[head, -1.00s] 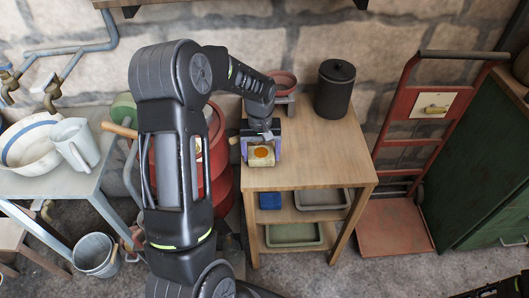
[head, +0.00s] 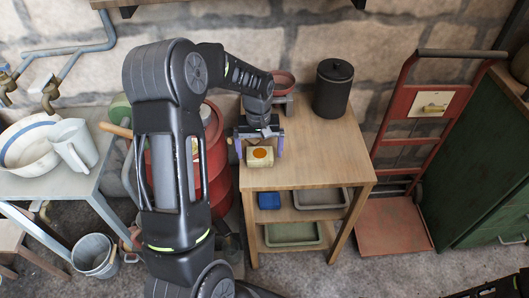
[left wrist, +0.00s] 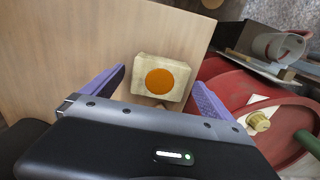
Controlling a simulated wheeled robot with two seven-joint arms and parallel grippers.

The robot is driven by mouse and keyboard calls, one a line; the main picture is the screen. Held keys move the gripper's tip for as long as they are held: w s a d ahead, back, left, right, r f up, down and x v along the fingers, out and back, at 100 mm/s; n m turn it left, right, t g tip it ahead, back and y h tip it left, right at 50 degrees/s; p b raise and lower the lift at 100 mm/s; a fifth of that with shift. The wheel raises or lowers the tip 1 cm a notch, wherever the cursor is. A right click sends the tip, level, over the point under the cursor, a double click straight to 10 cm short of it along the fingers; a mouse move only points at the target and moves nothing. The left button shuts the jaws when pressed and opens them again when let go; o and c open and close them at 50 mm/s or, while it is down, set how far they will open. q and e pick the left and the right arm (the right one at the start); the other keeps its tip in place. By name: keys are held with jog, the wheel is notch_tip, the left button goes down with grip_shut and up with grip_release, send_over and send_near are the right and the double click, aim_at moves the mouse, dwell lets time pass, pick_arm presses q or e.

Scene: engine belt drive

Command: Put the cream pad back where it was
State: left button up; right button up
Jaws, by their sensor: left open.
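The cream pad (head: 260,157) is a small pale block with an orange round spot on top. It lies on the left front part of the wooden table's top (head: 300,172), near the left edge. In the left wrist view the pad (left wrist: 160,78) sits just beyond and between the two purple fingers. My left gripper (head: 260,148) is open and empty, right behind the pad, its fingers apart. It also shows in the left wrist view (left wrist: 160,88). A small yellowish thing shows at the table's left edge beside the gripper. My right gripper is not clearly visible.
A dark lidded canister (head: 334,88) and a reddish bowl (head: 284,82) stand at the table's back. A red drum (head: 214,165) is left of the table. Lower shelves hold a blue box (head: 269,201) and trays (head: 292,233). The table's right side is clear.

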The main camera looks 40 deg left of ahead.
aim_at(260, 154)
pick_arm(q)
notch_tip(260, 154, up, 11)
dwell(0.3)
jog(key=shift+f, duration=0.15)
dwell(0.6)
